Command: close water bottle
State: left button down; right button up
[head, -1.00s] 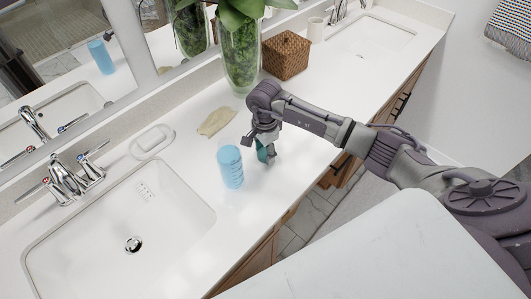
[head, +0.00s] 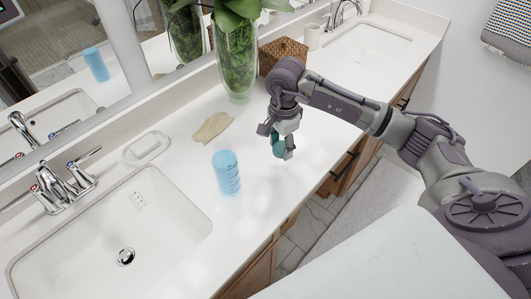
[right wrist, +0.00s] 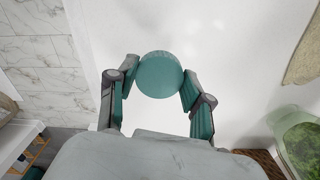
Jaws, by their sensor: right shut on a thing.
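The blue water bottle (head: 227,173) stands upright on the white counter, just right of the near sink, in the head view. My right gripper (head: 283,148) is to the right of the bottle and above the counter, apart from it. It is shut on a round teal cap (right wrist: 160,75), which shows between the fingertips in the right wrist view; in the head view the cap is mostly hidden by the fingers. The bottle's top is hard to make out. My left gripper is not in view.
A soap dish (head: 147,147) and a beige cloth-like piece (head: 212,128) lie behind the bottle. A glass vase with a plant (head: 236,60) and a wicker basket (head: 283,52) stand farther back. The near sink (head: 100,240) is at left. The counter's front edge is close.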

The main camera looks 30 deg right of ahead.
jog(key=s+d+r+b, duration=0.1)
jog(key=s+d+r, duration=0.3)
jog(key=shift+s+d+b, duration=0.2)
jog(key=shift+s+b, duration=0.15)
jog(key=shift+s, duration=0.05)
jog(key=shift+a, duration=0.1)
jog(key=s+a+n, duration=0.3)
jog(key=a+n, duration=0.4)
jog(key=n, duration=0.1)
jog(key=s+a+n, duration=0.3)
jog(key=a+n, duration=0.4)
jog(key=n, duration=0.2)
jog(key=shift+s+a, duration=0.15)
jog(key=shift+s, duration=0.1)
